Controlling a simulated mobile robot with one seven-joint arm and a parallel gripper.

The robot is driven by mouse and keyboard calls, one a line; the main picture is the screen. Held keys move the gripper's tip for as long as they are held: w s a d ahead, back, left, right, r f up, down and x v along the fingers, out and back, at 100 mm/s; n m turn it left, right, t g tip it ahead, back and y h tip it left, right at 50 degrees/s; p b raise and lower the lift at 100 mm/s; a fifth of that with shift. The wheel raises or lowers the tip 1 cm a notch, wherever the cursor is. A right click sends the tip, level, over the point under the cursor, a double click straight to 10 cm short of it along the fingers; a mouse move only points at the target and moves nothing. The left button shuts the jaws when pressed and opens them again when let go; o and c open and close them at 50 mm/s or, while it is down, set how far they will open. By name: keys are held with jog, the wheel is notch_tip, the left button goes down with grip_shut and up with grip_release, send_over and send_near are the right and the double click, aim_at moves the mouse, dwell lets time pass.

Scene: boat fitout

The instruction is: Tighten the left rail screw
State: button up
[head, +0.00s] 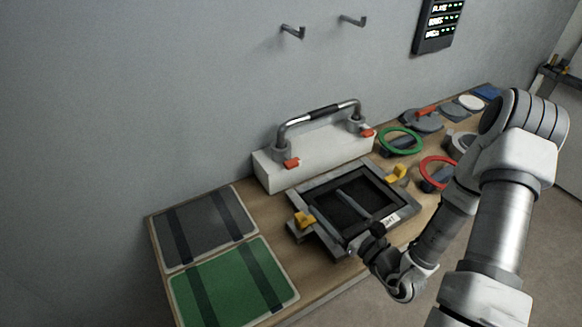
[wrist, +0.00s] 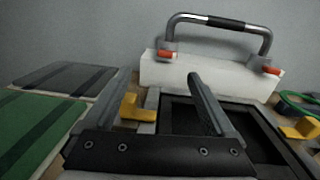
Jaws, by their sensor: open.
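The rail (head: 320,112) is a bent metal bar with a dark grip, on a white block (head: 315,160) against the wall. The left rail screw shows as a red tab (head: 291,163) at its left foot; in the wrist view it (wrist: 166,55) is beyond my fingers, near the middle. A second red tab (head: 367,132) is at the right foot. My gripper (head: 317,209) is open and empty, in front of the block and over the dark framed hatch. In the wrist view my gripper (wrist: 160,75) has its fingers wide apart, touching neither screw. The screw's threads are hidden.
The hatch frame (head: 318,185) has yellow latches at left (head: 304,219) and right (head: 397,172). A grey panel (head: 205,228) and a green panel (head: 243,280) lie to the left. Green (head: 401,133) and red (head: 424,170) rings stand right. Wall hooks (head: 292,31) are above.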

aim_at(295, 166)
jog(key=shift+w+d+f+m+t+h, duration=0.15)
jog(key=shift+d+f+m+t+h, duration=0.15)
jog(key=shift+f+m+h, duration=0.35)
jog(key=shift+w+a+f, duration=0.1)
jog(key=shift+w+a, duration=0.05)
jog(key=shift+w, duration=0.1)
jog(key=x, duration=1.6)
jog(key=shift+w+a+p, duration=0.2)
jog(key=shift+p, duration=0.1)
jog(key=c, duration=1.4)
